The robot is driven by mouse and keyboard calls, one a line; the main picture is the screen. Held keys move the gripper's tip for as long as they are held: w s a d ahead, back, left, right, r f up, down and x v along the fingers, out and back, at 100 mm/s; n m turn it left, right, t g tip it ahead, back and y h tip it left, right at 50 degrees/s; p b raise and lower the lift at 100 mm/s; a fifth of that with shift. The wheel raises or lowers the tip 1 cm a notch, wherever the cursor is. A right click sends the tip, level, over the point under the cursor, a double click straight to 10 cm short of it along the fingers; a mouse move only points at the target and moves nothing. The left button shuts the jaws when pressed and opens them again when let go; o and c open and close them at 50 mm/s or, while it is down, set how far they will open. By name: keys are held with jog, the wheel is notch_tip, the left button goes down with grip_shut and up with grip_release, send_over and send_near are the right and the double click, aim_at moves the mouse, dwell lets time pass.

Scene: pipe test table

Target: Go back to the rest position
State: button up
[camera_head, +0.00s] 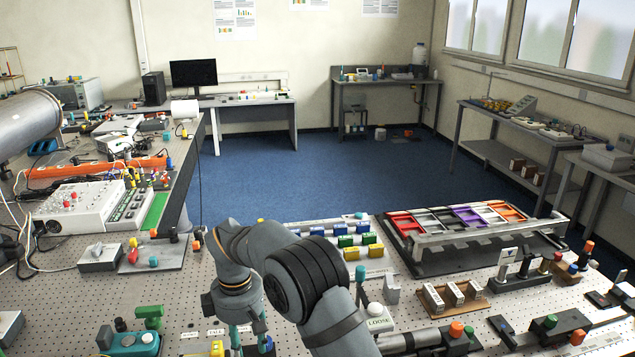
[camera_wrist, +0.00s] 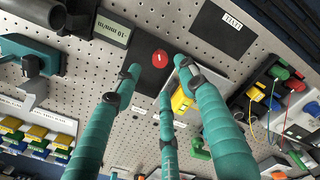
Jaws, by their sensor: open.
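My gripper (camera_wrist: 158,78) shows in the wrist view as teal fingers with dark joints, spread apart with nothing between them. It hangs over the perforated table top (camera_wrist: 215,60). A dark plate with a red round knob (camera_wrist: 160,58) and a yellow block (camera_wrist: 181,99) appear near the fingertips; I cannot tell whether they touch. In the head view, my gripper (camera_head: 243,338) points down at the table near the bottom edge, partly hidden by my arm. The arm reaches over the table from the bottom middle.
A teal device (camera_head: 130,343) stands left of the gripper. Blue, green and yellow blocks (camera_head: 345,240) stand in rows behind the arm. The blue floor (camera_head: 300,175) beyond is clear.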

notch_tip(320, 180, down, 7)
jog(key=shift+f, duration=0.1)
jog(key=shift+m, duration=0.3)
